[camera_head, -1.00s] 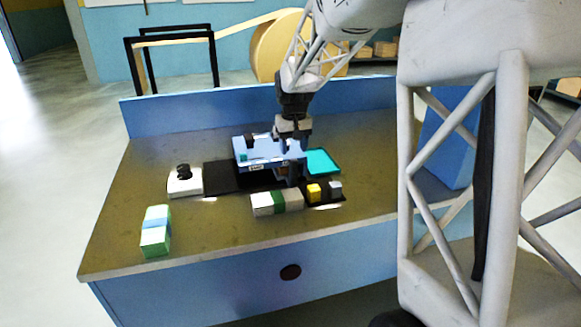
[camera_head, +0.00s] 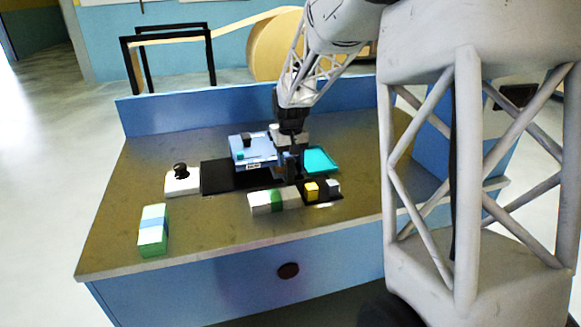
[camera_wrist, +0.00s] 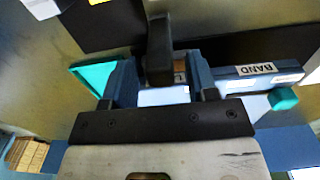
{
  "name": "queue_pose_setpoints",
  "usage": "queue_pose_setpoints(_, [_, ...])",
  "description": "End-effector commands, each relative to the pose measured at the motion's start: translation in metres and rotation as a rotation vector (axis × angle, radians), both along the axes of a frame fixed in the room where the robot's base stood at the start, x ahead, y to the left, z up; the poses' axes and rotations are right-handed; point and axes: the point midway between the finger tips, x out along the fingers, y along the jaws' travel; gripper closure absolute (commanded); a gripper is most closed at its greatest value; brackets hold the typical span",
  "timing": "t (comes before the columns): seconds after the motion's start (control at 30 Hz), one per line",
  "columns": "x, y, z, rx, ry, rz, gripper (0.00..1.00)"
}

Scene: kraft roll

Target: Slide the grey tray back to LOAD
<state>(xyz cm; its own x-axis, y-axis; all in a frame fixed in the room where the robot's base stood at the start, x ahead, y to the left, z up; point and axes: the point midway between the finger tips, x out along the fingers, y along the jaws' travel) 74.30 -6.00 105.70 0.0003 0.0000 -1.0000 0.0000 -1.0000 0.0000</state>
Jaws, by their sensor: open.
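My gripper (camera_head: 288,172) is open and points down at the right end of the blue station (camera_head: 246,149) on the bench. In the wrist view its two fingers (camera_wrist: 162,85) stand apart, with an upright black bar (camera_wrist: 158,50) showing between them. I cannot tell whether they touch it. A pale surface (camera_wrist: 160,97) lies below the fingers; I cannot tell whether it is the grey tray. The head view does not show that tray clearly, as my gripper covers this spot. A BAND label (camera_wrist: 256,69) is on the station. No LOAD label is readable.
A teal tray (camera_head: 321,160) lies right of my gripper. In front are a white-green-grey box (camera_head: 262,202) and yellow (camera_head: 311,190) and grey (camera_head: 333,187) blocks. A black-knobbed white box (camera_head: 182,184) and a green box (camera_head: 153,232) are left.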

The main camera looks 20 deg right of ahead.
Motion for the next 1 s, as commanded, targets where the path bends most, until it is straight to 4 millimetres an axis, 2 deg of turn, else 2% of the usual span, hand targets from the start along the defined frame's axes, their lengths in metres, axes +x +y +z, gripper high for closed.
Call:
queue_pose_setpoints(0.1, [0.000,0.000,-0.014,0.000,0.002,0.000,0.47])
queue_pose_setpoints(0.3, [0.000,0.000,-0.027,0.000,0.001,0.000,0.47])
queue_pose_setpoints(0.67, [0.000,0.000,-0.030,0.000,0.000,0.000,0.47])
queue_pose_setpoints(1.0, [0.000,0.000,-0.030,0.000,0.000,0.000,0.99])
